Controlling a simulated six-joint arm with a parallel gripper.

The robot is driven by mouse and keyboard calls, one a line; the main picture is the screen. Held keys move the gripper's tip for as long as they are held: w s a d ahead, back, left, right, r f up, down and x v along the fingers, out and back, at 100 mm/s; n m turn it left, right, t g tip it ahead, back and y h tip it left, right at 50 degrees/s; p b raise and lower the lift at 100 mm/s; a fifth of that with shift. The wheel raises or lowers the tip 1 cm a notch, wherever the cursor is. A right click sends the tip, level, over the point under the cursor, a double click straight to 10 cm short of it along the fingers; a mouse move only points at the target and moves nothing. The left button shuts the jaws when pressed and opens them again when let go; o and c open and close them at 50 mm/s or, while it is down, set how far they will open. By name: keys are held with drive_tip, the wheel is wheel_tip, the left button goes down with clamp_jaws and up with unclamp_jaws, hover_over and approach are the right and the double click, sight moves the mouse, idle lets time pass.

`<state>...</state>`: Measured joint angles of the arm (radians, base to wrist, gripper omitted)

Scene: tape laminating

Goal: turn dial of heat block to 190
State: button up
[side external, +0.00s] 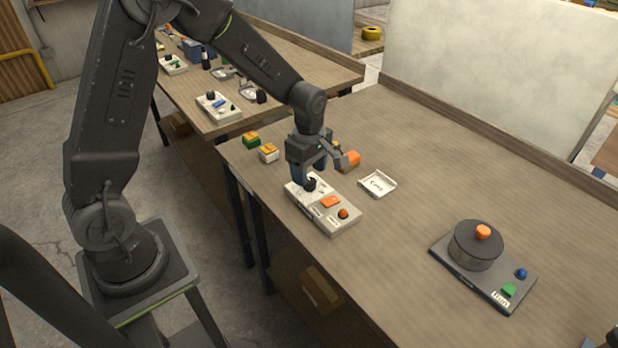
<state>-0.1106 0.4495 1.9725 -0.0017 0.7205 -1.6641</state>
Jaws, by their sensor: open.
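The heat block (340,219) is a low white box on the near left part of the table. It bears a dark dial (310,184) at its far left end, an orange block or button (331,202) in the middle and an orange knob (343,213) at the right end. My gripper (312,176) is open, pointing down over the dial end of the heat block. Its fingers are at the dial and partly hide it. I cannot tell whether they touch it. The dial's reading is too small to make out.
A white tray (377,184) and an orange block (349,160) lie behind the heat block. Small yellow-topped blocks (268,153) stand at the left edge. A dark device with a round pot (475,246) sits at the right. The table's middle is clear.

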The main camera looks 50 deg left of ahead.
sight(309, 184)
drive_tip(key=shift+f, duration=1.45)
drive_tip(key=c, duration=0.9)
